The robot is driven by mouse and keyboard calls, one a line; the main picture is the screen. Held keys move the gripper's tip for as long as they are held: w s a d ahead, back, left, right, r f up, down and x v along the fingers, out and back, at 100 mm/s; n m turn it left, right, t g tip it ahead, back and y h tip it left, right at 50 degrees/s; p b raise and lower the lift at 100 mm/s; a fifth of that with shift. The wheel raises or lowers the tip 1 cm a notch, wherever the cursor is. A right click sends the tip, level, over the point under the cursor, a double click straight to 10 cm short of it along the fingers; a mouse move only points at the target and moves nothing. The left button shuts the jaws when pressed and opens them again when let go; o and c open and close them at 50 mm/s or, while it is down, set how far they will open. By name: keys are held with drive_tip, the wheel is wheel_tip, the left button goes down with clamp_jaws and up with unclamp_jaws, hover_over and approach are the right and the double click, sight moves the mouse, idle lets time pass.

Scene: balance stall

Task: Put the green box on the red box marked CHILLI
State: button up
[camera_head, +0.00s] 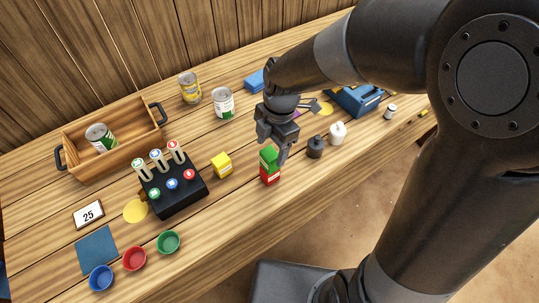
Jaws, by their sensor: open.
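The green box (268,155) rests on top of the red box (269,175) near the front edge of the table. The two look stacked and upright; the lettering on the red box is too small to read. My gripper (279,151) is open and close to the green box, with its fingers pointing down around or beside its upper part. The picture does not show clearly whether a finger touches it.
A yellow box (222,165) stands left of the stack, by a black rack (184,196). A dark bottle (315,147) and a white bottle (338,133) stand to the right. Cans (223,104) and a wooden crate (72,135) are behind. Cups (168,242) sit front left.

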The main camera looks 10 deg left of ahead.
sight(276, 151)
drive_tip(key=r, duration=0.6)
drive_tip(key=shift+w+d+r, duration=0.35)
drive_tip(key=shift+r, duration=0.05)
drive_tip(key=shift+d+r, duration=0.1)
drive_tip(key=s+d+r+m+t, duration=0.3)
drive_tip(key=s+d+r+m, duration=0.1)
drive_tip(key=d+m, duration=0.6)
drive_tip(key=s+d+r+m+t+h, duration=0.1)
drive_tip(key=s+d+r+m+t, duration=0.2)
drive_tip(key=d+m, duration=0.8)
wheel_tip(276, 151, up, 2)
drive_tip(key=s+m, duration=0.2)
drive_tip(key=m, duration=0.4)
drive_tip(key=shift+d+r+t, duration=0.15)
drive_tip(key=shift+d+t, duration=0.05)
drive_tip(key=shift+t, duration=0.2)
drive_tip(key=shift+o, duration=0.4)
